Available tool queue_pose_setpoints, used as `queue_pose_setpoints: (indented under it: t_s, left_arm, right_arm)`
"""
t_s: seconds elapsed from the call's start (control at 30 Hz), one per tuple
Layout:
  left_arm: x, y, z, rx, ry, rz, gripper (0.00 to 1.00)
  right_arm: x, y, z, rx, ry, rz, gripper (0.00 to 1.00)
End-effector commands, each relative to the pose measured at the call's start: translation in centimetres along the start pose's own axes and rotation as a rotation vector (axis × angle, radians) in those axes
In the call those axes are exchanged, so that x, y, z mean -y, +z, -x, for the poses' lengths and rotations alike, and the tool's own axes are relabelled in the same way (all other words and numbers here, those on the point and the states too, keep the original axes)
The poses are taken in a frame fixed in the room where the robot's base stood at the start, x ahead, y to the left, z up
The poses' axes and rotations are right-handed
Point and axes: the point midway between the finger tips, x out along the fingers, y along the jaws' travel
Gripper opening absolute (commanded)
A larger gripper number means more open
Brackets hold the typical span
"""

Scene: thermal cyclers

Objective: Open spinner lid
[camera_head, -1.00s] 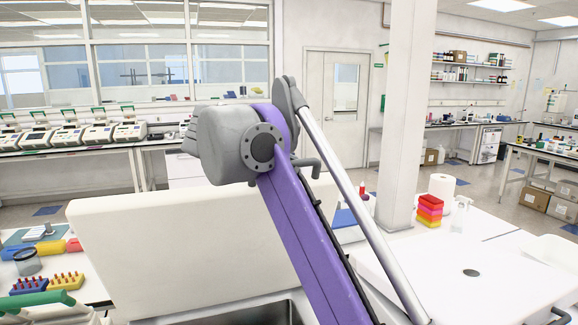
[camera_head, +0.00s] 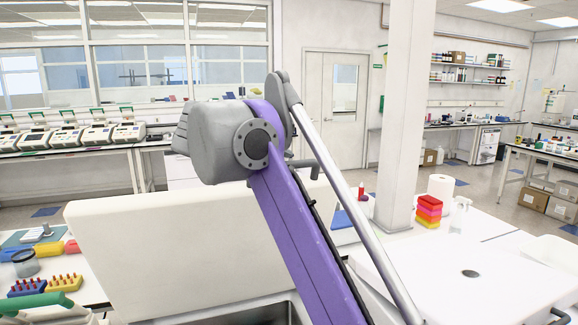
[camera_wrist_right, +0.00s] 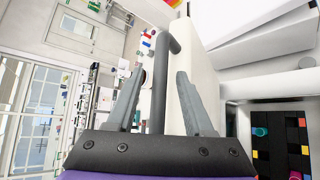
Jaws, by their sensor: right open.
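A large white panel (camera_head: 170,245), which looks like a raised lid, stands nearly upright at the front in the head view. A metal-lined opening (camera_head: 270,315) shows at its foot, partly cut off. My purple right arm (camera_head: 300,240) crosses in front of the panel and covers its right part. In the right wrist view my right gripper (camera_wrist_right: 160,73) is open. A grey bent bar (camera_wrist_right: 158,95), which looks like a handle, stands between its two fingers. The white panel also shows beside the right finger (camera_wrist_right: 203,75). I cannot tell whether the fingers touch the bar. My left gripper is not in view.
A white flat-topped unit (camera_head: 480,285) stands at the right, with a coloured stack (camera_head: 428,210) and a paper roll (camera_head: 440,188) behind it. A yellow tube rack (camera_head: 64,284) and a green handle (camera_head: 38,305) are at lower left. A pillar (camera_head: 403,110) rises behind.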

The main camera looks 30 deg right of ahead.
Motion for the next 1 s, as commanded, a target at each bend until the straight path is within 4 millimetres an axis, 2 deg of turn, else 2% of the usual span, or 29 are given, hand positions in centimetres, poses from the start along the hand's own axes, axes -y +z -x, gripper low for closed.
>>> queue_pose_setpoints:
  t_s: [0.2,0.4,1.0]
  left_arm:
    - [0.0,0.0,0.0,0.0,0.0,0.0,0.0]
    - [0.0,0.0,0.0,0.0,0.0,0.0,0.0]
    - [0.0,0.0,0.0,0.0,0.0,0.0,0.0]
  right_arm:
    - [0.0,-0.1,3.9,-0.004,0.001,0.002,0.52]
    - [0.0,-0.1,5.8,-0.002,0.0,0.0,0.52]
    - [0.0,0.0,6.0,0.0,0.0,0.0,0.52]
